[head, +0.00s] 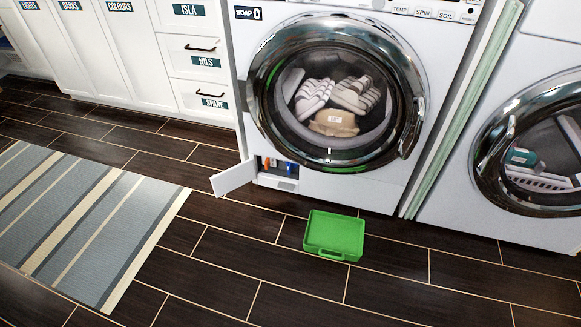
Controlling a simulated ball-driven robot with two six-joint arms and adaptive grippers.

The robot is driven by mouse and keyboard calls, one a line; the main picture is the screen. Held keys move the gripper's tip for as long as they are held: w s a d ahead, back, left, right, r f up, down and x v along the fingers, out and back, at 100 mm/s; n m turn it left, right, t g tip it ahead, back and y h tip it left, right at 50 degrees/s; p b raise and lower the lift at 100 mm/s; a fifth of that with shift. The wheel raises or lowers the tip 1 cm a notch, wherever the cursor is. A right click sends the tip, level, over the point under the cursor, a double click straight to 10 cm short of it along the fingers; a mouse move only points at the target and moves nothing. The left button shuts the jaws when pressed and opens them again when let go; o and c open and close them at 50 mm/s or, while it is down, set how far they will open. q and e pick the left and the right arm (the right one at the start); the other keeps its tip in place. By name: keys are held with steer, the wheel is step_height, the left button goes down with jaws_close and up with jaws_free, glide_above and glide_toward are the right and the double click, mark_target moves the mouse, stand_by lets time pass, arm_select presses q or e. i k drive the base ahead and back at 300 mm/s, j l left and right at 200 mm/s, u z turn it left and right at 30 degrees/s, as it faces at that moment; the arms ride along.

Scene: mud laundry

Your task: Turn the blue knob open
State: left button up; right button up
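A small blue knob (288,167) shows inside the open service hatch at the lower left of the washing machine (330,180). It is very small in the head view, so I cannot tell which way it is turned. An orange part (266,162) sits to its left in the same opening. The white hatch door (233,178) stands swung out to the left. Neither of my grippers is in the head view.
A green tray (335,235) lies on the dark tiled floor in front of the machine. A striped rug (75,215) lies at left. White labelled cabinets (120,50) stand behind it. A second machine (530,150) stands at right. Floor around the tray is clear.

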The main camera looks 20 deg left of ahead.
mark_target(289, 166)
steer(key=i+j+z, duration=0.4)
steer(key=j, duration=0.25)
steer(key=i+j+z, duration=0.45)
steer(key=j, duration=0.35)
steer(key=i+j+z, duration=0.2)
steer(key=j, duration=0.2)
steer(key=k, duration=0.1)
